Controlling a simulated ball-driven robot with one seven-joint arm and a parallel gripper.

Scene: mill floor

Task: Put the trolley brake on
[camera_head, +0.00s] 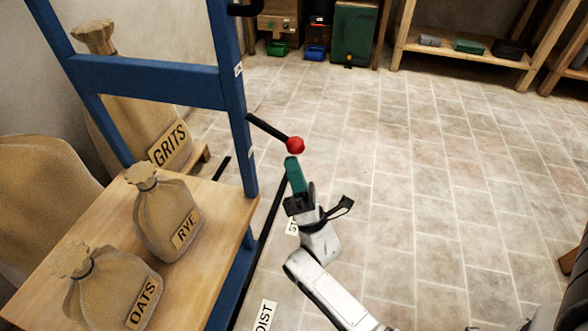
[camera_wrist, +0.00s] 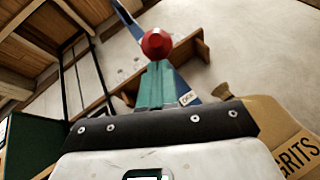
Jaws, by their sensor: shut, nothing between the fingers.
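The trolley has a blue frame (camera_head: 232,120) and a wooden deck (camera_head: 205,275). A black brake lever (camera_head: 265,128) sticks out to the right from its near blue post and slopes slightly down to a red knob (camera_head: 295,144). My gripper (camera_head: 291,163) has green fingers, shut and empty, just below the knob in the head view. In the wrist view the red knob (camera_wrist: 157,43) is just beyond the tips of the fingers (camera_wrist: 155,80). I cannot tell whether they touch. Small white labels sit on the post, one above the lever (camera_head: 238,69) and one below it (camera_head: 250,153); I cannot read them surely.
Sacks marked RYE (camera_head: 168,215) and OATS (camera_head: 110,290) stand on the deck. A GRITS sack (camera_head: 140,125) stands behind the trolley. A wooden shelf (camera_head: 465,55) and a green cabinet (camera_head: 354,35) stand at the back. The tiled floor to the right is clear.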

